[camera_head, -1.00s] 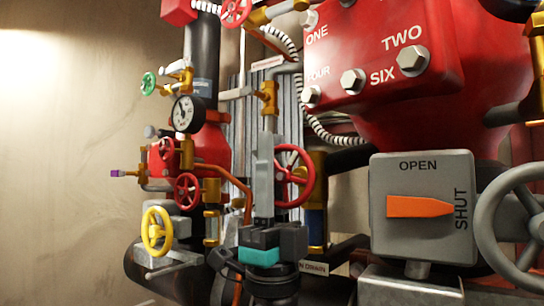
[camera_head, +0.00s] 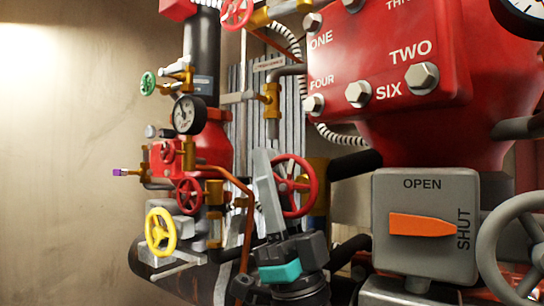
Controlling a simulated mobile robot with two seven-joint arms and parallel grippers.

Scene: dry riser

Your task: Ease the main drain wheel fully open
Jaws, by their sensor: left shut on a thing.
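The red drain wheel (camera_head: 314,186) stands behind my left gripper, right of the picture's middle. My left gripper (camera_head: 266,163) comes up from the bottom with its long grey fingers tilted, tips leaning left. It is shut on the left side of the red wheel's rim. The fingers hide that part of the rim, and how deep they grip it is hard to tell. The dark hand with its teal block is below the wheel. My right gripper is not in view.
A grey box (camera_head: 425,222) with an orange pointer (camera_head: 421,225) at SHUT is to the right, beside a large grey wheel (camera_head: 510,250). A yellow wheel (camera_head: 161,231), a small red wheel (camera_head: 189,196) and a gauge (camera_head: 188,114) crowd the left. The wall at far left is clear.

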